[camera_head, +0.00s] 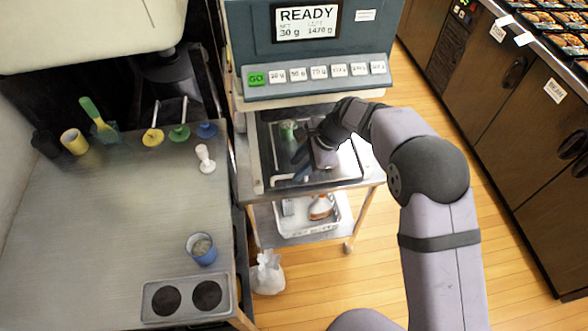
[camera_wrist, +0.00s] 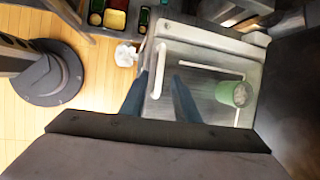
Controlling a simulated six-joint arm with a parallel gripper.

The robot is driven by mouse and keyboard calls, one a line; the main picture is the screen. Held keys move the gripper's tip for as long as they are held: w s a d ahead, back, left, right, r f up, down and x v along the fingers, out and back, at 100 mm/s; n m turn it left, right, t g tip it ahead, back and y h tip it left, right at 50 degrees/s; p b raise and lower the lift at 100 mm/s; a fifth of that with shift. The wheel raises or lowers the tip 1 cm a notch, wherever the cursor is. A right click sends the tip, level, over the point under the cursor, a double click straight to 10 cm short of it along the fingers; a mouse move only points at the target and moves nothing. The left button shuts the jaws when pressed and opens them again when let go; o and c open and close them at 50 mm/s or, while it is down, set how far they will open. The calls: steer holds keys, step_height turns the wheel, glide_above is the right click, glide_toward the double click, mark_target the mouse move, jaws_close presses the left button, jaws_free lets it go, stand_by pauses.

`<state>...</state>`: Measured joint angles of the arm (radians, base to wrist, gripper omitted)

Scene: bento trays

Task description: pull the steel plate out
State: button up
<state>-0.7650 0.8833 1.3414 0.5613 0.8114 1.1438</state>
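The steel plate (camera_head: 262,160) lies flat on the cart top below the READY panel. In the wrist view the plate (camera_wrist: 205,92) carries thin white bars, one of them an upright bar (camera_wrist: 158,70) near its left edge. A green cup (camera_head: 287,130) stands on the plate and also shows in the wrist view (camera_wrist: 234,93). My gripper (camera_head: 301,162) is over the plate, in front of the cup. In the wrist view my gripper (camera_wrist: 160,77) is open, its fingertips on either side of the white bar in the picture. I cannot tell their height or any contact.
The READY panel (camera_head: 318,74) rises behind the plate. A white basket (camera_head: 300,230) with a bottle sits on the cart's lower shelf. The counter (camera_head: 110,230) at left holds a blue cup (camera_head: 202,249) and several tools. Wooden floor is open to the right.

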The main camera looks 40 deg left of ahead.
mark_target(290, 175)
steer(key=shift+x, duration=1.8)
jaws_close()
